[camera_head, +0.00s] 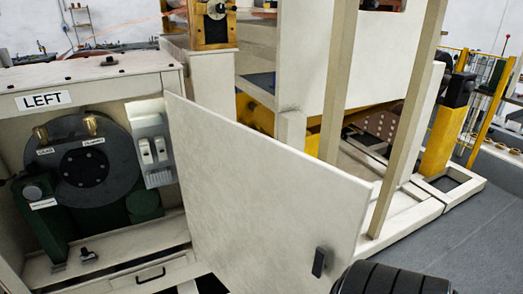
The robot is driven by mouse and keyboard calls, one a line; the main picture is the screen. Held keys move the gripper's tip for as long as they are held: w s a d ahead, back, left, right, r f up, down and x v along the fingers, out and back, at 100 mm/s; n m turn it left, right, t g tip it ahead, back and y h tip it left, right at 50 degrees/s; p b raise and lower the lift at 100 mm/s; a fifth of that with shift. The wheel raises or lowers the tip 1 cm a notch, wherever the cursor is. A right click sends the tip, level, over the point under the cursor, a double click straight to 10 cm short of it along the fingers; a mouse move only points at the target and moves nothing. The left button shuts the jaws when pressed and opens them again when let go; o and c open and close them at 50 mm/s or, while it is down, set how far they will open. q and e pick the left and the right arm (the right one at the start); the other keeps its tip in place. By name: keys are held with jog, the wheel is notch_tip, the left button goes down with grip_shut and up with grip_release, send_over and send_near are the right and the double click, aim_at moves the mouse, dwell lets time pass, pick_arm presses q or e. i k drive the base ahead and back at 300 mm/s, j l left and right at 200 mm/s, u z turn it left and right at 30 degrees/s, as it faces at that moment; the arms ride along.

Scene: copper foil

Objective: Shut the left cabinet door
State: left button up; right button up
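The left cabinet (114,70) stands at the left, with a "LEFT" label (43,100) on its upper front edge. Its cream door (262,185) is open, hinged on the cabinet's right side and swung out toward the lower right. A small black handle (319,262) sits near the door's free lower edge. Inside the cabinet a dark round wheel (85,165) and a panel with white switches (151,150) show. Neither gripper is in view. A black ribbed cylindrical part, likely of my own arm, shows at the bottom right near the handle.
A cream machine frame with upright posts (404,115) stands behind the door. A yellow post (444,135) and yellow fencing (490,105) are at the right. Grey floor (470,250) is clear at the lower right.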

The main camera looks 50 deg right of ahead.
aim_at(259, 208)
jog(key=k+l, duration=0.15)
jog(key=l, duration=0.2)
jog(key=k+l, duration=0.35)
jog(key=l, duration=0.3)
jog(key=i+l, duration=0.1)
jog(key=l, duration=0.25)
jog(key=i+l, duration=0.1)
jog(key=l, duration=0.25)
jog(key=i+l, duration=0.1)
jog(key=l, duration=0.25)
jog(key=i+l, duration=0.1)
jog(key=l, duration=0.25)
jog(key=k+l, duration=0.1)
jog(key=k, duration=0.2)
jog(key=k+l+u, duration=0.3)
jog(key=k+l, duration=0.55)
jog(key=k, duration=0.15)
